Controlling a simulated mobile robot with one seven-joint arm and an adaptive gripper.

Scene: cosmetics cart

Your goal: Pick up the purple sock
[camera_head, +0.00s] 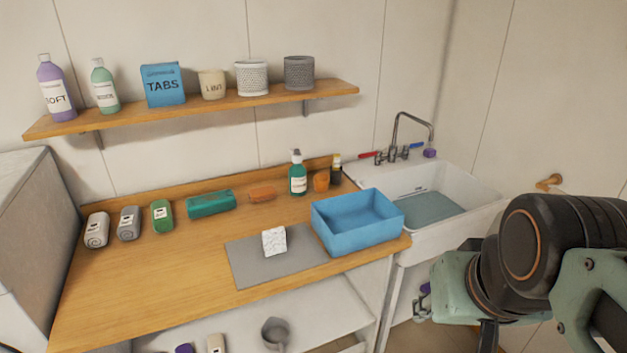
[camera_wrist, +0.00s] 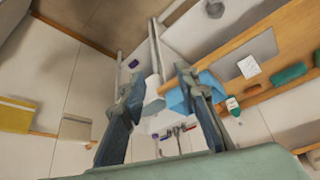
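No thing can be clearly made out as a purple sock. A small purple object (camera_head: 425,288) shows low beside the sink, partly behind my arm. A small dark purple thing (camera_wrist: 134,63) also shows near the left fingertip in the wrist view; I cannot tell if they are the same. Another purple item (camera_head: 183,348) is cut off by the bottom edge on the lower shelf. A purple piece (camera_head: 430,153) sits by the tap. My gripper (camera_wrist: 160,76) is open and empty, with its fingers spread. In the head view, my arm is at the lower right.
The wooden counter (camera_head: 120,285) holds rolled items, a grey mat (camera_head: 250,270) with a white block (camera_head: 274,240), and a blue bin (camera_head: 340,236). The white sink (camera_head: 470,205) stands right of it. A wall shelf (camera_head: 200,115) bears bottles and pots. A pot (camera_head: 275,333) stands on the lower shelf.

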